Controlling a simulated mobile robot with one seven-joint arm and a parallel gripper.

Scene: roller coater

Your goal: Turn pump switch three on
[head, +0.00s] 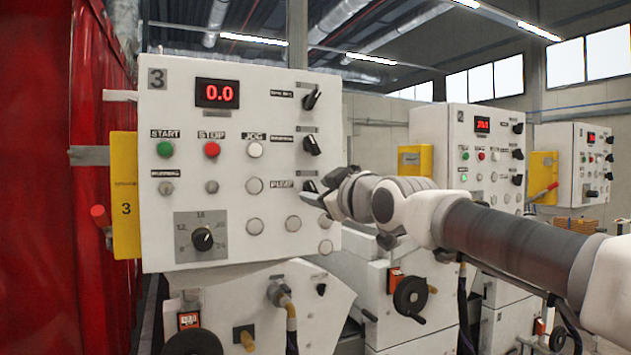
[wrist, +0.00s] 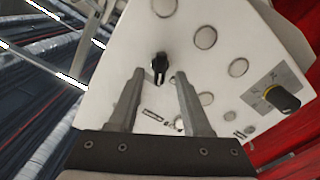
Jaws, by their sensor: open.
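Panel three (head: 240,110) is a white box marked 3, on the left in the head view. Its pump switch (head: 310,187), a black knob beside the PUMP label (head: 282,185), is partly hidden behind my gripper (head: 328,198). In the wrist view the black pump switch (wrist: 159,66) appears between the tips of my open gripper (wrist: 160,73), with its handle roughly upright in that picture. The fingers point at the panel face. I cannot tell whether they touch the knob.
Two more black switches, upper (head: 312,97) and middle (head: 312,145), sit above the pump switch. Several blank round buttons and a black dial (head: 202,239) are lower on the panel. A similar panel (head: 455,150) stands to the right. A red curtain (head: 95,260) hangs at left.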

